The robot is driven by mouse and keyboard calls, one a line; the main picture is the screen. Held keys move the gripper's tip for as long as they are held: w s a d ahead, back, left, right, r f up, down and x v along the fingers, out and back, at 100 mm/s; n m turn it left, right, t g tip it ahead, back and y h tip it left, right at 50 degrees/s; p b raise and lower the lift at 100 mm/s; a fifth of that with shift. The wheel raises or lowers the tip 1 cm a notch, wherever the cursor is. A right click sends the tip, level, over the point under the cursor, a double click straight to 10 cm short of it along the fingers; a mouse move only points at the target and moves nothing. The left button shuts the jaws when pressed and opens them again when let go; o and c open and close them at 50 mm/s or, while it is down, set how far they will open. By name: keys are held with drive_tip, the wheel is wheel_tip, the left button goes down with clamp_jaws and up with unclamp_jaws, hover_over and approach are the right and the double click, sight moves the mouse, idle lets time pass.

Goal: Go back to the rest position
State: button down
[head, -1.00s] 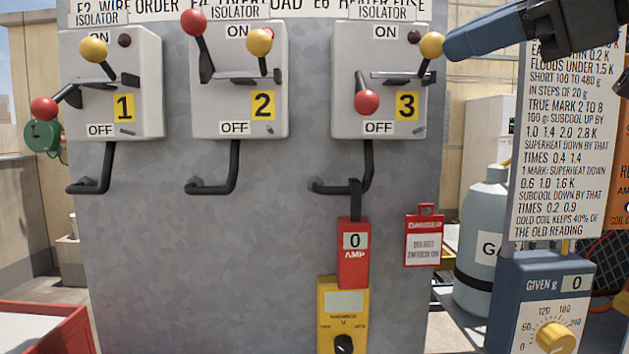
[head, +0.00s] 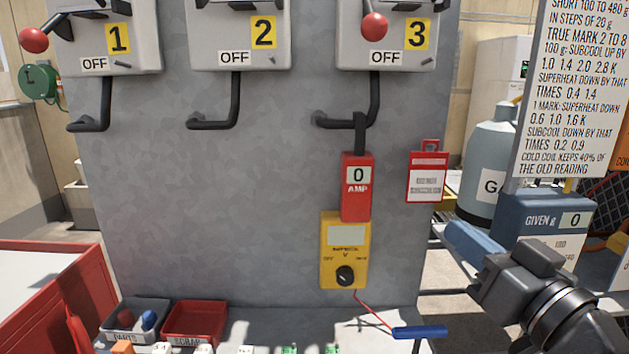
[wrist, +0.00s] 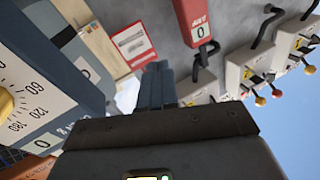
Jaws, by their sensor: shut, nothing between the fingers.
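My gripper (head: 458,234) is at the right in the head view, its blue fingers shut and empty, pointing up and left. It is in free air, in front of the gap between the grey panel (head: 250,190) and the given-g dial box (head: 535,215). In the wrist view the closed fingers (wrist: 156,85) stand at the centre with nothing between them. Three isolator boxes cross the top of the panel: isolator 1 (head: 82,45), isolator 2 (head: 225,48) and isolator 3 (head: 388,52). Their upper parts are cut off in the head view.
A red clamp meter (head: 356,205) hangs above a yellow meter (head: 331,272). A red danger tag (head: 428,170) hangs right of them. A parts bin (head: 112,318) and red scrap bin (head: 190,330) sit below. A gas cylinder (head: 480,150) stands behind the dial box.

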drive_tip(key=s+d+f+m+g+h, duration=0.1)
drive_tip(key=s+f+m+h, duration=0.35)
drive_tip(key=s+f, duration=1.2)
drive_tip(key=s+d+f+n+g, duration=0.1)
drive_tip(key=s, duration=1)
drive_tip(key=s+f+n+g+h, duration=0.1)
drive_tip(key=s+f+n, duration=0.1)
drive_tip(key=s, duration=0.9)
drive_tip(key=shift+s+d, duration=0.2)
drive_tip(key=shift+d, duration=0.15)
